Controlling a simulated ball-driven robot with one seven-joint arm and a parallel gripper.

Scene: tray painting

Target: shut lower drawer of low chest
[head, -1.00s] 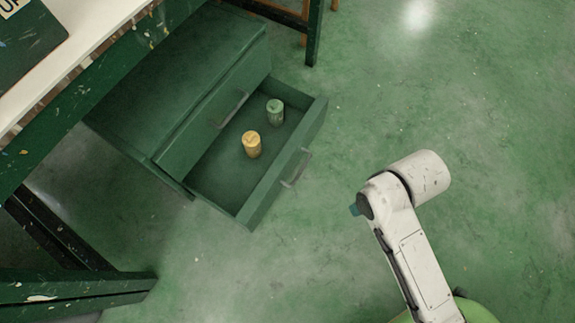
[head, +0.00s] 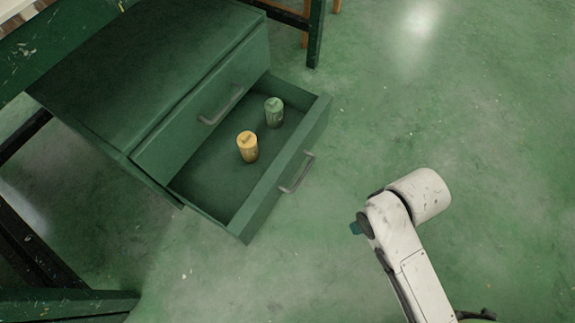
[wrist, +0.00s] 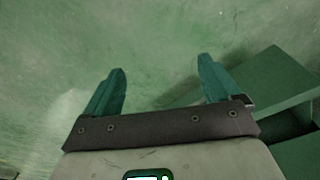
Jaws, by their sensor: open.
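The low chest (head: 150,70) is dark green and stands at the left of the head view, partly under a table. Its lower drawer (head: 216,196) is pulled out, with a grey bar handle (head: 297,173) on its front. A yellow can (head: 247,147) and a green can (head: 273,112) stand upright in the drawer. The upper drawer, with its own handle (head: 222,105), looks shut. My gripper (wrist: 162,80) is open and empty in the wrist view, its teal fingers apart above the floor. A green drawer or chest part (wrist: 270,82) shows at right there. In the head view my gripper is mostly hidden behind my arm.
A paint-spattered green table leg (head: 316,35) stands behind the chest, and another frame bar (head: 70,304) lies at lower left. The green floor (head: 480,120) between the drawer front and my arm, and to the right, is clear.

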